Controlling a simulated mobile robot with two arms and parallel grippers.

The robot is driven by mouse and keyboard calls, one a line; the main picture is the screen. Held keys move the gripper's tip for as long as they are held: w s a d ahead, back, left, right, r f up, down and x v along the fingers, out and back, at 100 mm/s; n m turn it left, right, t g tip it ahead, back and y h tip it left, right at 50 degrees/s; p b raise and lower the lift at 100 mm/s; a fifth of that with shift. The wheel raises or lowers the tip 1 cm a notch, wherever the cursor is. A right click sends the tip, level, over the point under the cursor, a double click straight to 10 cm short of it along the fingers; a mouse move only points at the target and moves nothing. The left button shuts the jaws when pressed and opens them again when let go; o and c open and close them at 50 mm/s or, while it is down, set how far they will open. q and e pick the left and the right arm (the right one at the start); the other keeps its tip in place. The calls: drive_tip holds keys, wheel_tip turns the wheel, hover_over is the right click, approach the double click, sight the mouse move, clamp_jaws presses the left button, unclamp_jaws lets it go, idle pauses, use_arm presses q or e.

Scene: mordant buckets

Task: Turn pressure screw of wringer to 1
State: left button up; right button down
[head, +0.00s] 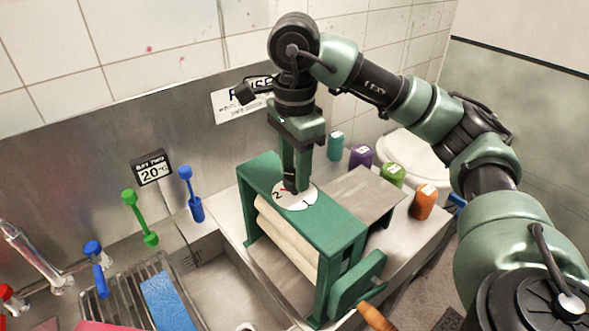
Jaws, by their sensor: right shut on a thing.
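The green wringer (328,227) stands on the steel counter right of the sink, with pale rollers (288,236) in its frame. A white dial (298,201) lies on its top, with the marks 2 and 1 showing. A small red mark sits by the 2. My right gripper (292,186) points straight down over the dial and is shut on the pressure screw, which its fingers mostly hide. The crank with a wooden handle (376,319) is at the wringer's lower right. My left gripper is not in view.
Several coloured spools or jars, such as the orange one (423,202), stand behind the wringer beside a white bucket (401,158). A sink with a rack (130,290), taps and a temperature display (153,168) is at left. The metal plate (355,194) behind the dial is bare.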

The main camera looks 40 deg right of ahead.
sight(294, 175)
drive_tip(key=n, duration=1.3)
drive_tip(key=shift+n+b, duration=0.4)
drive_tip(key=n, duration=1.3)
drive_tip(key=shift+n, duration=0.3)
drive_tip(key=shift+r, duration=0.1)
drive_tip(key=c, duration=0.8)
unclamp_jaws()
drive_tip(key=shift+c, duration=0.2)
drive_tip(key=shift+r+p, duration=0.45)
drive_tip(key=shift+r, duration=3.4)
